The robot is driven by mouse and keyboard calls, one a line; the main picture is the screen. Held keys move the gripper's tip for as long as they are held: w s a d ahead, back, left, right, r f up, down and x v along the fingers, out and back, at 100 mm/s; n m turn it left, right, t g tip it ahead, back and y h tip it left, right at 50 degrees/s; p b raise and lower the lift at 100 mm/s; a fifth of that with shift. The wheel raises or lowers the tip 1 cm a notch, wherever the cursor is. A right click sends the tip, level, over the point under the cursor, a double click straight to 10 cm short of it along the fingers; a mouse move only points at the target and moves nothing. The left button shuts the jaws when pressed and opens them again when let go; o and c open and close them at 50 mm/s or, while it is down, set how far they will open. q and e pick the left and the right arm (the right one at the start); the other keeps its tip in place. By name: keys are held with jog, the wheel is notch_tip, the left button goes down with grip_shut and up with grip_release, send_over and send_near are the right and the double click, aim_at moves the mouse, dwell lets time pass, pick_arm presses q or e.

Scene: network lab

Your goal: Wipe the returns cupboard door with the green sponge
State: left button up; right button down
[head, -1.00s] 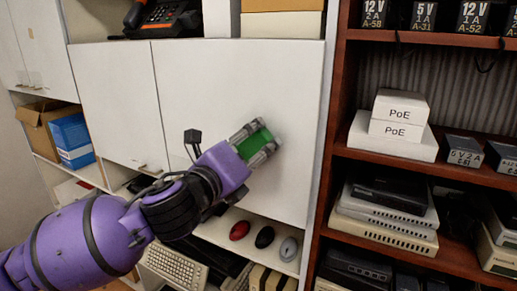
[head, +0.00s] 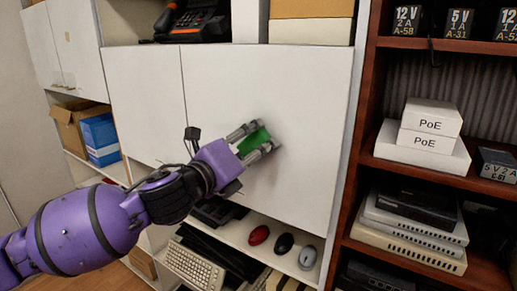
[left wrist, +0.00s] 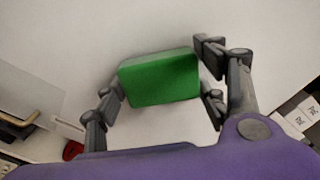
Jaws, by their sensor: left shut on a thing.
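My left gripper (head: 258,143) is shut on the green sponge (head: 252,139), in front of the white cupboard door (head: 285,85). The sponge is at or very near the door's face, around the middle of the panel; I cannot tell whether it touches. In the left wrist view, the sponge (left wrist: 160,78) is a green block between the dark fingers of my left gripper (left wrist: 160,92), with the pale door (left wrist: 150,25) behind it. A soft grey shade lies on the door beside the gripper. My right gripper is not in view.
Red, black and grey mice (head: 284,243) and a keyboard (head: 194,264) lie on the open shelf below the door. A brown shelf unit (head: 365,150) with PoE boxes (head: 432,117) stands at right. A phone (head: 192,20) sits above.

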pick_arm(q)
jog(key=shift+w+a, duration=0.4)
jog(key=shift+a, duration=0.15)
jog(key=shift+v, duration=3)
jog(key=shift+v, duration=1.5)
jog(key=shift+d, duration=0.1)
